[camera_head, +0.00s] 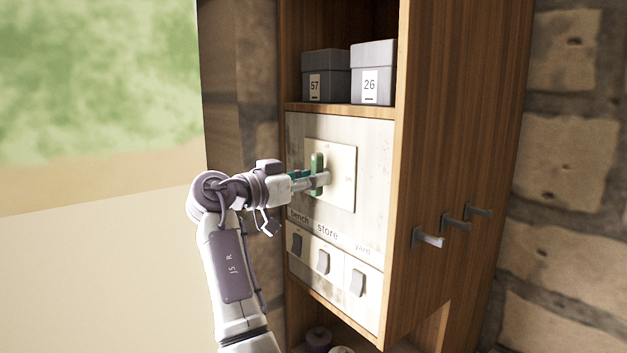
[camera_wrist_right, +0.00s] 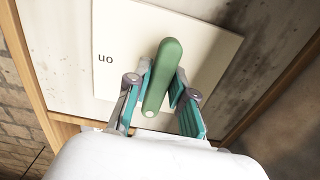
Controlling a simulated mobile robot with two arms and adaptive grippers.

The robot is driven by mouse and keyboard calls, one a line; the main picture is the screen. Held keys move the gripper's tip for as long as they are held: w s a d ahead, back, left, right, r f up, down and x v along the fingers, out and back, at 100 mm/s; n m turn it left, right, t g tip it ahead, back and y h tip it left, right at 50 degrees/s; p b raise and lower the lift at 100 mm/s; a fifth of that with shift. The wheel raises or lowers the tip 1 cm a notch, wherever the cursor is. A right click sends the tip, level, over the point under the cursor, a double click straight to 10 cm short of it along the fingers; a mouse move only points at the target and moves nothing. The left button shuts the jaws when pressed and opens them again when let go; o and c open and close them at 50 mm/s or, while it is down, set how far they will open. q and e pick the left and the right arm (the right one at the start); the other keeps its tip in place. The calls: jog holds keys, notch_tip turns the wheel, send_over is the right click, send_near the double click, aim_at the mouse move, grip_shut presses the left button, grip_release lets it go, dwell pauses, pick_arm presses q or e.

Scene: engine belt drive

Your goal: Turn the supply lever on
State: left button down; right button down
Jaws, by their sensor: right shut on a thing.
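The supply lever is a green handle (camera_head: 316,172) on a cream plate (camera_head: 343,187) on the cabinet's pale panel. In the right wrist view the green lever (camera_wrist_right: 163,77) stands between the fingers of my right gripper (camera_wrist_right: 160,107), slanting a little. The word "on" shows on the plate (camera_wrist_right: 120,35) to the left of the lever. In the head view my right gripper (camera_head: 312,181) reaches the lever from the left and is shut on it. The fingers hide part of the lever. My left gripper is not in view.
Below the plate are three switches labelled bench (camera_head: 297,244), store (camera_head: 323,262) and yard (camera_head: 358,283). Grey boxes numbered 57 (camera_head: 326,76) and 26 (camera_head: 373,73) stand on the shelf above. Hooks (camera_head: 428,238) stick out from the cabinet's right side.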

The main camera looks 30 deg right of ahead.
jog(key=shift+f+m+b, duration=0.1)
jog(key=shift+m+b, duration=0.4)
jog(key=shift+b, duration=0.2)
jog(key=m+b, duration=0.3)
jog(key=shift+b, duration=0.35)
jog(key=m+b, duration=0.2)
jog(key=m, duration=0.1)
jog(key=shift+w+m, duration=0.1)
jog(key=shift+m, duration=0.3)
jog(key=m, duration=0.1)
jog(key=m+b, duration=0.1)
jog(key=m, duration=0.2)
jog(key=shift+r+m+b, duration=0.25)
jog(key=shift+m+b, duration=0.05)
jog(key=shift+b, duration=0.05)
jog(key=m, duration=0.5)
jog(key=shift+w+r+b, duration=0.1)
jog(key=shift+r+b, duration=0.05)
jog(key=shift+b, duration=0.25)
jog(key=c, duration=1)
grip_release()
jog(key=shift+c, duration=0.2)
